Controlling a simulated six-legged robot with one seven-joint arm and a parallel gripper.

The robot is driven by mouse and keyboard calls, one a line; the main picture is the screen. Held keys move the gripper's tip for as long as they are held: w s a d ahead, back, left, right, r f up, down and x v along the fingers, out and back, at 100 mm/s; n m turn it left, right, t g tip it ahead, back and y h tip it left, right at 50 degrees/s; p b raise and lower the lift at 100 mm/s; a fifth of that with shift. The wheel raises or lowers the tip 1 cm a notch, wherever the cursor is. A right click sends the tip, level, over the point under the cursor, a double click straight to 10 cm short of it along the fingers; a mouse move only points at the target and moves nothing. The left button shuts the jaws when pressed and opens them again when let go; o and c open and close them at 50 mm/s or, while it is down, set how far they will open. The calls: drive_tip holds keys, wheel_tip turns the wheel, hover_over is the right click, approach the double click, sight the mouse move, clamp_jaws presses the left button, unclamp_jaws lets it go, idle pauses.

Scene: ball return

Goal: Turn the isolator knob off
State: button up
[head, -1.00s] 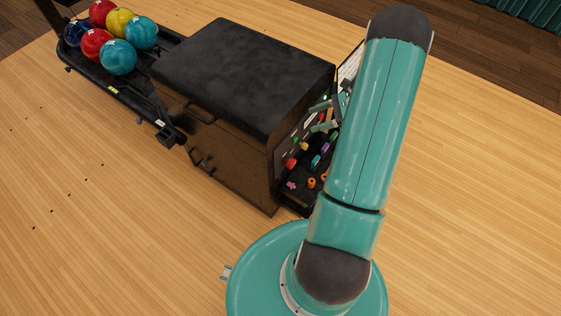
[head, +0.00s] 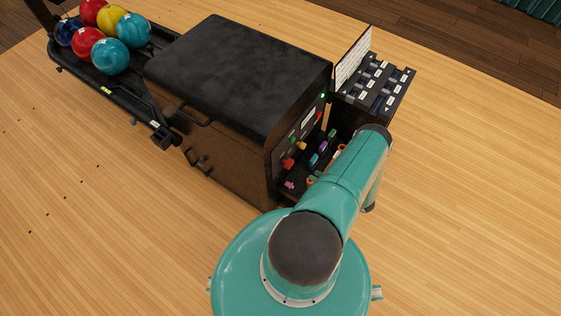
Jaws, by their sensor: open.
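The dark cabinet (head: 237,75) of the ball return has a control panel (head: 308,118) on its right side, seen at a steep angle. A small red part (head: 319,116) and a green light (head: 323,96) show on it. Another red part (head: 288,164) shows lower, near the panel's bottom edge. I cannot tell which part is the isolator knob or how it is turned. My teal arm is folded right of the panel. My gripper is not visible; the arm may hide it.
Small coloured items (head: 317,158) crowd a dark shelf below the panel. A white board (head: 353,59) and a dark rack of labelled slots (head: 379,84) stand behind. A ball rack (head: 115,93) with several balls is at upper left. The wooden floor (head: 460,200) at right is clear.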

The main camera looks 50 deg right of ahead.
sight(290, 164)
drive_tip(key=shift+m+h, duration=0.3)
drive_tip(key=w, duration=0.4)
drive_tip(key=w+a, duration=0.1)
drive_tip(key=w, duration=0.3)
drive_tip(key=w+a+f, duration=0.1)
drive_tip(key=w, duration=0.4)
drive_tip(key=c, duration=1)
